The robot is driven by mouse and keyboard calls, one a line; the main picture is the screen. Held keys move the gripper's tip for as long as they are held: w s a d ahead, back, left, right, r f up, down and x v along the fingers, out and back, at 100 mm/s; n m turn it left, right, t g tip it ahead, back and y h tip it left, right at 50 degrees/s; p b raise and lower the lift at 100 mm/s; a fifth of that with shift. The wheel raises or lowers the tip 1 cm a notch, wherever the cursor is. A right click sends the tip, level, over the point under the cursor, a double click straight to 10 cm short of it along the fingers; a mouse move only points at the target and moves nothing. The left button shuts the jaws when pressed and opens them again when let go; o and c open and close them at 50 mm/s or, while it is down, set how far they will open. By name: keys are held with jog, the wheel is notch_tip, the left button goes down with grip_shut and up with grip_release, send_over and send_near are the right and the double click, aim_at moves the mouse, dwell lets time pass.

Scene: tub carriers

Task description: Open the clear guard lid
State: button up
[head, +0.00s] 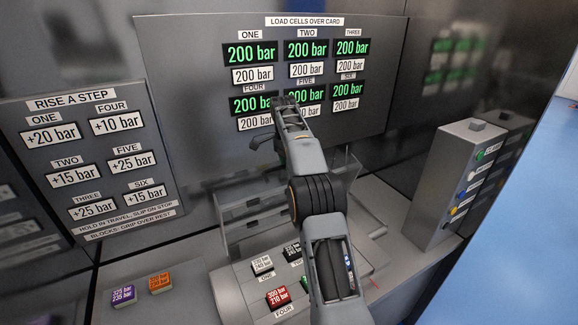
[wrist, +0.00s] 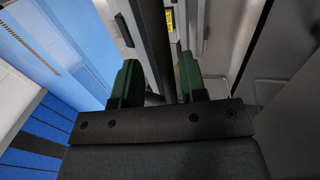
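The clear guard lid seems to be the faint see-through panel (head: 347,170) right of my arm, over the grey bench. My arm hides much of it, so its hinge and handle are unclear. My arm reaches up in front of the display board, and its far end hides the fingertips in the head view. In the wrist view the two green fingers of my gripper (wrist: 157,84) stand apart. A dark bar (wrist: 153,40) runs between or just beyond them; I cannot tell whether they touch it.
The display board (head: 180,45) stands behind my arm. The step board (head: 30,105) is at left. Purple (head: 123,296) and orange (head: 160,282) blocks lie front left; a red block (head: 278,296) lies beside my arm. A grey box with buttons (head: 440,180) stands right.

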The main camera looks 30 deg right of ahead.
jog(key=shift+r, duration=0.1)
jog(key=shift+s+v, duration=0.15)
jog(key=shift+v, duration=0.55)
jog(key=shift+s+v, duration=0.15)
jog(key=shift+v, duration=0.5)
jog(key=s+r, duration=0.1)
jog(key=r, duration=0.1)
jog(key=s+a+r, duration=0.1)
jog(key=s+r, duration=0.3)
jog(key=r, duration=0.1)
jog(key=shift+a, duration=0.15)
jog(key=s+a+r+b, duration=0.2)
jog(key=s+r, duration=0.1)
jog(key=s, duration=0.5)
jog(key=shift+s, duration=0.35)
jog(key=shift+a+r, duration=0.1)
jog(key=shift+r, duration=0.05)
jog(key=s+a+f+n+t+b, duration=0.1)
jog(key=s+a+f+n+t, duration=0.2)
jog(key=f, duration=0.7)
jog(key=s+a+f+n+t+b, duration=0.1)
jog(key=s+a+f+n+t, duration=0.3)
jog(key=s+a+f+n, duration=0.4)
jog(key=s+f+n, duration=0.2)
jog(key=s+n, duration=0.2)
jog(key=n, duration=0.2)
jog(key=shift+n, duration=0.3)
